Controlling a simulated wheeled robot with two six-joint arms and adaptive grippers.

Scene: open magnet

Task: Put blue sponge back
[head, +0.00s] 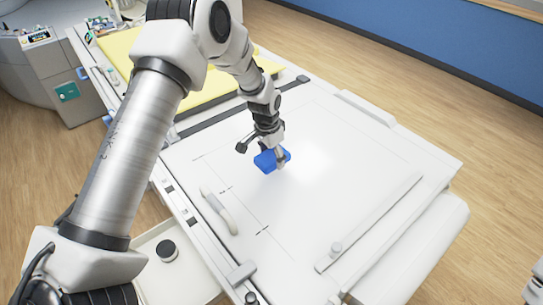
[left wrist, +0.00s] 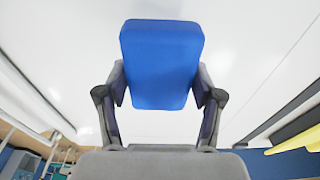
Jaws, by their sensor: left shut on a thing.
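The blue sponge (head: 266,160) is a rounded block over the white board surface (head: 330,150) in the head view. It also fills the middle of the left wrist view (left wrist: 161,62), between the two fingers. My left gripper (head: 271,155) is shut on the sponge, with a finger on each side of it in the left wrist view (left wrist: 161,90). I cannot tell whether the sponge touches the board or is just above it. My right gripper is not in view.
A white handle (head: 219,212) and a long bar with a knob (head: 368,222) lie on the board. A yellow pad (head: 205,88) is behind it. A pale tray (head: 178,272) with a dark round knob (head: 167,250) is at the lower left. The board's middle is clear.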

